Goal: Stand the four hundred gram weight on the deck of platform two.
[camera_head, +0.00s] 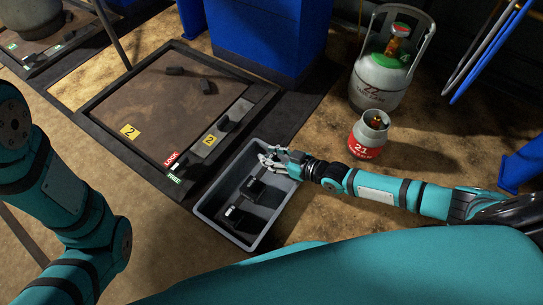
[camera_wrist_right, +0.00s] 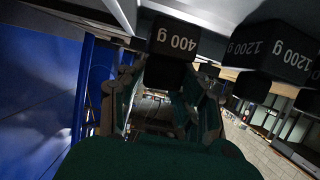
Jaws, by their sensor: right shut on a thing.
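My right gripper (camera_head: 275,158) is over the grey bin (camera_head: 205,212), at its far end. The right wrist view shows the black four hundred gram weight (camera_wrist_right: 174,38), label facing the camera, with its narrower lower part between the fingers (camera_wrist_right: 163,88). The gripper is shut on it. In the head view I cannot make this weight out clearly at the fingers. Platform two (camera_head: 150,110) has a brown deck and yellow "2" labels, left of the bin. My left gripper is out of view.
Dark weights (camera_head: 236,214) remain in the bin; weights marked 1200 g (camera_wrist_right: 268,48) show in the wrist view. Red LOCK (camera_head: 171,159) and green FREE labels mark the platform's near corner. Gas cylinders (camera_head: 368,140) stand right; a blue column (camera_head: 265,35) stands behind.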

